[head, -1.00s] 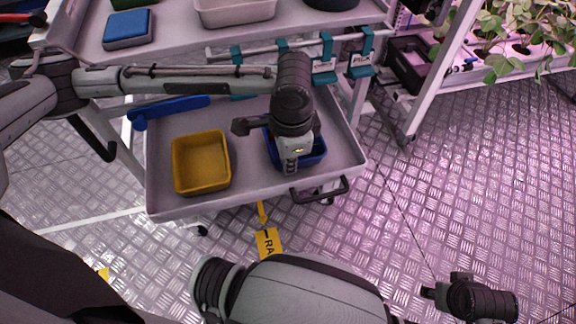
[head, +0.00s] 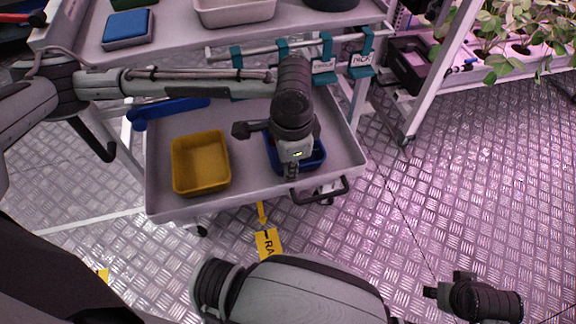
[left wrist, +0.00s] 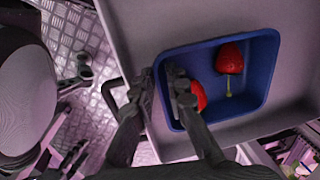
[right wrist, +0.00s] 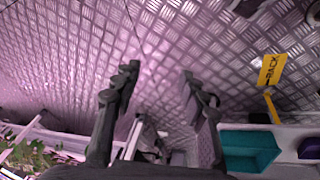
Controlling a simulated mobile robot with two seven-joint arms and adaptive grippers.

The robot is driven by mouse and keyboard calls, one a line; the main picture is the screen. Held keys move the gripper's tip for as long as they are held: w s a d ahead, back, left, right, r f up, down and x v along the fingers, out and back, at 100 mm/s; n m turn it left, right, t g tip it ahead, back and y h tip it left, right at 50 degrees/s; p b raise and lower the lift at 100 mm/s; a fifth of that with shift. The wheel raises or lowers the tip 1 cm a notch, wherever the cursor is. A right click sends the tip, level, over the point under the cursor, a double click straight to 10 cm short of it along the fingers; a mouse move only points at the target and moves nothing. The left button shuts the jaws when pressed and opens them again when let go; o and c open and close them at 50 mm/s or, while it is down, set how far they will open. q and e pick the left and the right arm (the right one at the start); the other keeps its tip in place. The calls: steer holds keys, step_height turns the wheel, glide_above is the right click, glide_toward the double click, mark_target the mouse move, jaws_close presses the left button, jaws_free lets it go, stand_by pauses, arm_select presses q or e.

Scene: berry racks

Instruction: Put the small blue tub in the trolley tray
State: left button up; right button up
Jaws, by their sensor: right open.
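The small blue tub (head: 311,163) sits in the lower tray of the trolley (head: 250,192), at its right end. In the left wrist view the blue tub (left wrist: 262,45) holds red strawberries (left wrist: 229,57). My left gripper (head: 291,172) is down at the tub. In the left wrist view my left gripper (left wrist: 164,74) has one finger outside and one inside the tub's near side wall, close to it. Whether the fingers press on the wall is unclear. My right gripper (right wrist: 160,82) is open and empty above the floor, away from the trolley.
A yellow tub (head: 201,162) stands in the same tray, left of the blue one. A blue bar-shaped object (head: 172,110) lies at the tray's back left. A black handle (head: 320,192) juts from the tray's front. The trolley's upper shelf (head: 180,35) overhangs behind.

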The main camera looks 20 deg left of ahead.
arm_select(q)
step_height(320, 180, up, 11)
steer(key=s+p, duration=0.1)
steer(key=shift+d+p, duration=0.3)
steer(key=shift+d, duration=0.1)
arm_select(e)
step_height(320, 180, down, 4)
steer(key=shift+a+f, duration=0.1)
steer(key=shift+f, duration=0.05)
arm_select(q)
steer(key=shift+r, duration=0.1)
stand_by(0.5)
